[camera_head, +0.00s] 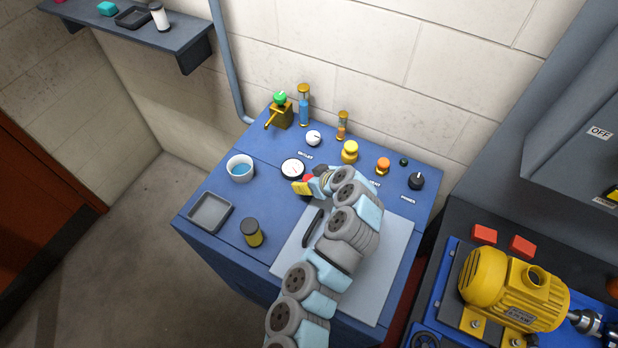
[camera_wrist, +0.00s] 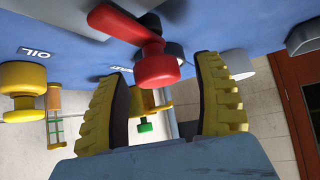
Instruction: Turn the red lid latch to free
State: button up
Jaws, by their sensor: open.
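The red lid latch (camera_wrist: 122,22) has a flat arm and a round knob at its end. In the wrist view it hangs from the blue panel, with the knob between my two yellow fingertips (camera_wrist: 160,78). The fingers are open, with a gap on both sides of the knob. In the head view my gripper (camera_head: 302,186) is low over the console just below the gauge, and only a small red part of the latch (camera_head: 308,178) shows beside it.
The blue console (camera_head: 262,215) bears a white gauge (camera_head: 293,168), a yellow knob (camera_head: 350,152), an orange knob (camera_head: 383,164), a green-topped brass valve (camera_head: 281,112) and glass tubes. A bowl (camera_head: 240,168), tray (camera_head: 210,212) and dark can (camera_head: 252,232) stand left. A yellow motor (camera_head: 515,285) is right.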

jog(key=c, duration=1.2)
jog(key=shift+o, duration=0.2)
